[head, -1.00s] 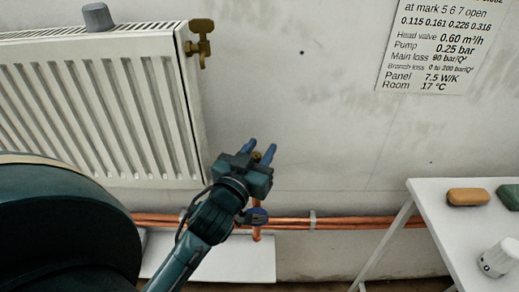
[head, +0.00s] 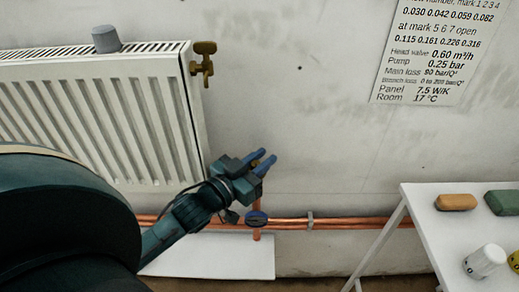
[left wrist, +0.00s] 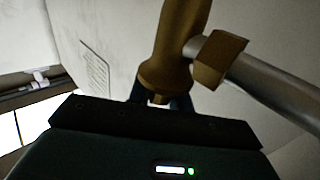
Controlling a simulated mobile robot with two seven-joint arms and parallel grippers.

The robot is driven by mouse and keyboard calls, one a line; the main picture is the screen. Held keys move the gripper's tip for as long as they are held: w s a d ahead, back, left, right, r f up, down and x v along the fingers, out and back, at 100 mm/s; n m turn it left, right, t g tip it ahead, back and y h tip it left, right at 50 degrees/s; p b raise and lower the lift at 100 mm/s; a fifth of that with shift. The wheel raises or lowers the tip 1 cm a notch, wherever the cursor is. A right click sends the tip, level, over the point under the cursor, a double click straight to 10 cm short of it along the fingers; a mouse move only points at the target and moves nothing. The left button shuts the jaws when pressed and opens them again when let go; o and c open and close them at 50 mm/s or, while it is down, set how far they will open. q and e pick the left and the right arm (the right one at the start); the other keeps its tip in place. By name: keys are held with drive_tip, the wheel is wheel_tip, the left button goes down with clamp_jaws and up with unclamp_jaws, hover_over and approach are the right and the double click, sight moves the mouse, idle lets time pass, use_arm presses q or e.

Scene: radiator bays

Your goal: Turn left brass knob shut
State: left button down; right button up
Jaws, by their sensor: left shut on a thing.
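My left gripper (head: 264,160) is at the lower right of the radiator, its blue fingers pointing up and to the right. It is shut on a small brass knob (head: 257,163), mostly hidden by the fingers in the head view. In the left wrist view a brass fitting (left wrist: 175,50) stands close in front of the gripper, with a brass nut (left wrist: 219,58) and a silver pipe at its side. Its lower end goes down between the fingers. How far the knob is turned cannot be told. My right gripper is not in view.
A white radiator (head: 95,120) hangs at left, with a brass valve (head: 204,62) at its top corner and a grey cylinder (head: 106,39) on top. Copper pipes (head: 350,223) run low along the wall. A dark blue round handle (head: 256,218) sits below the gripper. A white table (head: 440,235) stands at right.

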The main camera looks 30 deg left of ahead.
use_arm(q)
drive_tip(key=shift+m+h, duration=0.4)
drive_tip(key=shift+h, duration=0.2)
drive_tip(key=c, duration=1.3)
unclamp_jaws()
drive_tip(key=v, duration=1.3)
drive_tip(key=shift+r, duration=0.15)
drive_tip(key=shift+d, duration=0.1)
